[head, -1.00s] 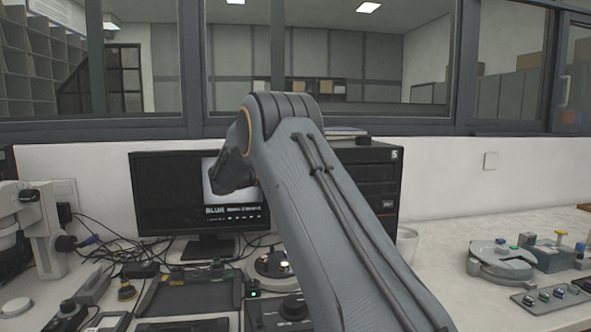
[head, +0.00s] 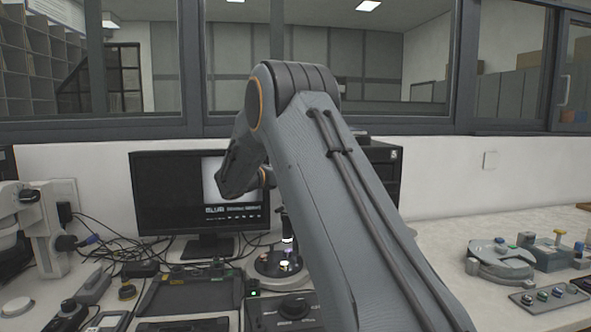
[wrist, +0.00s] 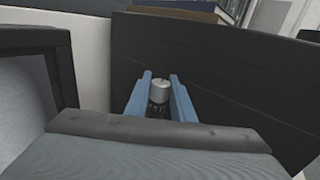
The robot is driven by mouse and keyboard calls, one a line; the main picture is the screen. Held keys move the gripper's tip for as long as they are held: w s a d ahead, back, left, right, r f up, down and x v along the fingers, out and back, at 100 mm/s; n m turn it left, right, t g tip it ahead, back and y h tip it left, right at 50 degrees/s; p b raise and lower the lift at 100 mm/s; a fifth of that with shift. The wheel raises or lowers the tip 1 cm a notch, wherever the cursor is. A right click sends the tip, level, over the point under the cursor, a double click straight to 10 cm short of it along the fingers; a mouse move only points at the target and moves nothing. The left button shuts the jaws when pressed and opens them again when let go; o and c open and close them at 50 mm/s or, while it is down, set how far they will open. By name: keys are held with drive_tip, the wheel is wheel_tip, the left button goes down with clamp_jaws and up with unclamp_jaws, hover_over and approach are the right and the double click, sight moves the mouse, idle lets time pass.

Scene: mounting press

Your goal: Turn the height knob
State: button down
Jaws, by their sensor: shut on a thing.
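In the wrist view the two blue fingers of my gripper (wrist: 160,92) are closed around a small silver cylinder (wrist: 159,89) with a little tip on top. I cannot tell whether this is the height knob. In the head view my arm hides most of the gripper. A slim dark and pale upright part (head: 288,238) stands over a round base (head: 278,264) just left of my arm; I cannot tell whether it belongs to the base or to my gripper. A black knob (head: 294,307) sits on a dark control box in front of it.
A monitor (head: 168,195) stands behind, left of a black case (head: 389,172) partly hidden by my arm. Trays, cables and small devices crowd the left bench. A grey round device (head: 502,261) and a button panel (head: 549,296) are at the right.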

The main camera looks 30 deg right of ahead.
drive_tip(key=n+t+y+b, duration=0.1)
drive_tip(key=t, duration=0.1)
drive_tip(key=n+t+y+b, duration=0.1)
drive_tip(key=n+t, duration=0.1)
drive_tip(key=shift+s+f+t+y, duration=0.1)
drive_tip(key=shift+f+t+y, duration=0.05)
drive_tip(key=shift+t+y, duration=0.15)
drive_tip(key=n+t+y+b, duration=0.1)
drive_tip(key=n+t+b, duration=0.1)
drive_tip(key=b, duration=0.1)
drive_tip(key=shift+y, duration=0.3)
drive_tip(key=shift+n+t+y+b, duration=0.4)
drive_tip(key=shift+y+b, duration=0.1)
drive_tip(key=shift+b, duration=0.5)
drive_tip(key=n+t+y+b, duration=0.1)
drive_tip(key=b, duration=0.3)
drive_tip(key=shift+y+b, duration=0.3)
drive_tip(key=shift+b, duration=0.05)
drive_tip(key=n+t+y+b, duration=0.1)
drive_tip(key=b, duration=0.8)
drive_tip(key=shift+n+y, duration=0.3)
drive_tip(key=shift+y, duration=0.1)
drive_tip(key=n+y+b, duration=0.1)
drive_tip(key=b, duration=0.7)
drive_tip(key=shift+t, duration=0.4)
drive_tip(key=shift+r+y+b, duration=0.25)
drive_tip(key=shift+y+b, duration=0.25)
drive_tip(key=shift+b, duration=0.8)
drive_tip(key=c, duration=1.5)
unclamp_jaws()
